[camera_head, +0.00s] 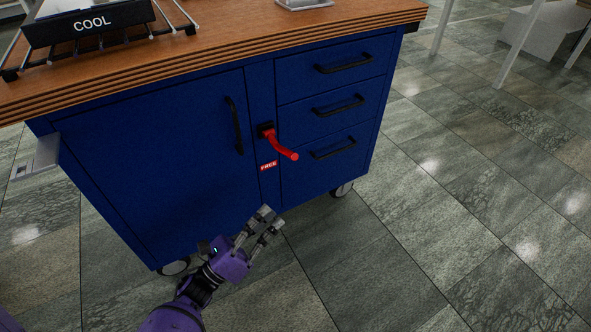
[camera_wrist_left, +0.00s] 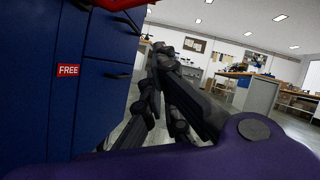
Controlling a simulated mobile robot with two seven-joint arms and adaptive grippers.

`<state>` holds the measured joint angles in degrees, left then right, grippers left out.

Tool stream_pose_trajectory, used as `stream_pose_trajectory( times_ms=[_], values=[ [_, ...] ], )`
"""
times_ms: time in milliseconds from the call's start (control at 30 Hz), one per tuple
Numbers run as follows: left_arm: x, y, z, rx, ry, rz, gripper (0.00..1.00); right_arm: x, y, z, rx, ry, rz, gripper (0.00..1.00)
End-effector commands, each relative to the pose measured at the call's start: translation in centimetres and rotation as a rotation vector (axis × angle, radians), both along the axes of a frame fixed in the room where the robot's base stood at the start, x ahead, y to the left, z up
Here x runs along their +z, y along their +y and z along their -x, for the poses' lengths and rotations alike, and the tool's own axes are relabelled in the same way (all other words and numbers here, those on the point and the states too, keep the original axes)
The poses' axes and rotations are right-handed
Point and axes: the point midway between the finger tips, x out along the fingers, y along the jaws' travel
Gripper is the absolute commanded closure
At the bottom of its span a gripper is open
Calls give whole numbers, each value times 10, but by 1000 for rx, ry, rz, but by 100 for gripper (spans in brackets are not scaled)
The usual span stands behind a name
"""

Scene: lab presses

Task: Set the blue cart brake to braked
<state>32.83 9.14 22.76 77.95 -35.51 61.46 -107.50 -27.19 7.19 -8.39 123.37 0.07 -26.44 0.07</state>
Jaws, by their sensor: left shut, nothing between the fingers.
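The blue cart (camera_head: 160,160) stands with its door and drawers facing me. Its red brake lever (camera_head: 282,146) sticks out from a black pivot on the strip between the door and the drawers, tilted down to the right. A red FREE label (camera_head: 268,166) is just below the lever; the label also shows in the left wrist view (camera_wrist_left: 68,70). My left gripper (camera_head: 271,219) is shut and empty, below the lever and apart from it. In the left wrist view its fingers (camera_wrist_left: 160,75) point away beside the cart, with part of the red lever (camera_wrist_left: 115,4) at the top edge. My right gripper is not in view.
The cart has a wooden top (camera_head: 225,45) carrying a rack with a COOL sign (camera_head: 92,22). Black handles (camera_head: 235,125) stick out from the door and drawers. Open tiled floor (camera_head: 450,220) lies to the right. Workbenches (camera_wrist_left: 255,95) stand farther off.

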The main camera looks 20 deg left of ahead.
Motion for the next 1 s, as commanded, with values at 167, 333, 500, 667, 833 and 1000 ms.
stream_pose_trajectory(
  times_ms=[167,333,500,667,833,1000],
  values=[
    [0,0,-1,3,-2,-3,100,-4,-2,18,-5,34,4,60],
    [1,-1,-2,3,-2,-3,100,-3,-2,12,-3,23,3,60],
    [7,-7,-14,1,-3,-1,100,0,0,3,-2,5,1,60],
    [20,-20,-40,2,-6,-1,100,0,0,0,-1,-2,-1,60],
    [34,-36,-70,2,-4,-1,100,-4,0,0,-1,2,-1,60],
    [53,-35,-84,4,-3,-5,100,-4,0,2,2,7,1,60]
  ],
)
